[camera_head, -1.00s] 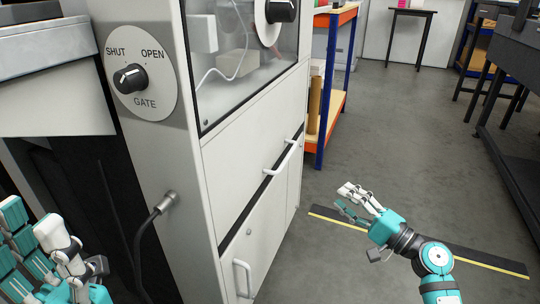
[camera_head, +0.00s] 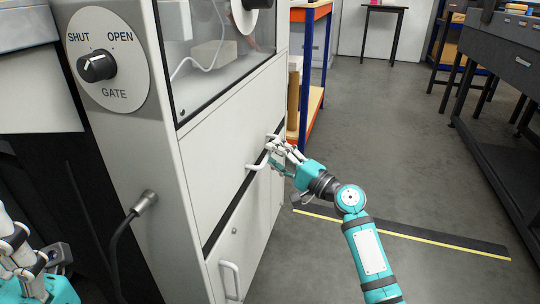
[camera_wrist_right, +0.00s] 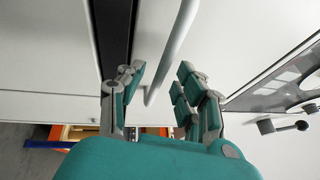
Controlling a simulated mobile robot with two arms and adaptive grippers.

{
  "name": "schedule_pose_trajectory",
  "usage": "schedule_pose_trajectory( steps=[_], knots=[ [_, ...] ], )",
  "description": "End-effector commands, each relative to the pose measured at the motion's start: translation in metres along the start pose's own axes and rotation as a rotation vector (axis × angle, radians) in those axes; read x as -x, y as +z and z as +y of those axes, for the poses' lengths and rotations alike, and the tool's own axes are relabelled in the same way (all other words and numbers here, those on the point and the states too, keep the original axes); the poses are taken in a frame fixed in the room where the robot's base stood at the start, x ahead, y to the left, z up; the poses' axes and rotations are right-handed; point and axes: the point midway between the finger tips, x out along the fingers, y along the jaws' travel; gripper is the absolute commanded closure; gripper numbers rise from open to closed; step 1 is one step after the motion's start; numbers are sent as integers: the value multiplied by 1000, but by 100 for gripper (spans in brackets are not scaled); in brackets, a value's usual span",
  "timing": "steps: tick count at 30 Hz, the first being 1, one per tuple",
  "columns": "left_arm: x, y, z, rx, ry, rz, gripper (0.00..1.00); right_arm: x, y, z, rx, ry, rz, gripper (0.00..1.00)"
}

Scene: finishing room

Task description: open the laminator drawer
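The laminator is a tall white cabinet, and its drawer front (camera_head: 225,135) looks flush with the body. A white bar handle (camera_head: 256,165) sits near the dark strip along the drawer's edge. My right gripper (camera_head: 277,152) is at this handle and covers part of it. In the right wrist view the handle (camera_wrist_right: 173,48) runs between the parted fingers of my right gripper (camera_wrist_right: 158,92), which are not closed on it. My left gripper (camera_head: 22,250) is cut off at the lower left, apart from the cabinet; its opening is unclear.
A gate dial (camera_head: 97,67) and a cable plug (camera_head: 146,199) are on the cabinet's side. A lower door has its own handle (camera_head: 230,280). An orange and blue shelf (camera_head: 318,100) stands behind. The floor (camera_head: 400,150) to the right is clear, with a dark yellow-edged strip (camera_head: 425,235).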

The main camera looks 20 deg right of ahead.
Motion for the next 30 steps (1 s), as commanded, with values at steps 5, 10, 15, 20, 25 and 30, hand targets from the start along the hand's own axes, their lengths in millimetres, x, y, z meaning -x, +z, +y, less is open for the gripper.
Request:
schedule_pose_trajectory(
  steps=[5, 10, 15, 20, 25, 30],
  knots=[
    [-2, -1, 1, -2, 7, 14, 60, -17, 0, 1, -2, 0, 0, 66],
    [-6, -4, 1, -2, 8, 27, 60, -21, 0, 0, -1, 1, 0, 66],
    [-6, -4, 0, -2, 4, 29, 60, -20, 0, 0, -1, 1, 0, 66],
    [-6, -4, 0, -2, 3, 28, 60, -20, 0, 0, -1, 1, 1, 86],
    [-5, -3, 0, -2, 2, 25, 60, -20, 0, 0, -1, 1, 1, 100],
    [-4, -2, 0, -2, 2, 21, 60, -20, 0, 1, -1, 2, 0, 100]
  ],
)
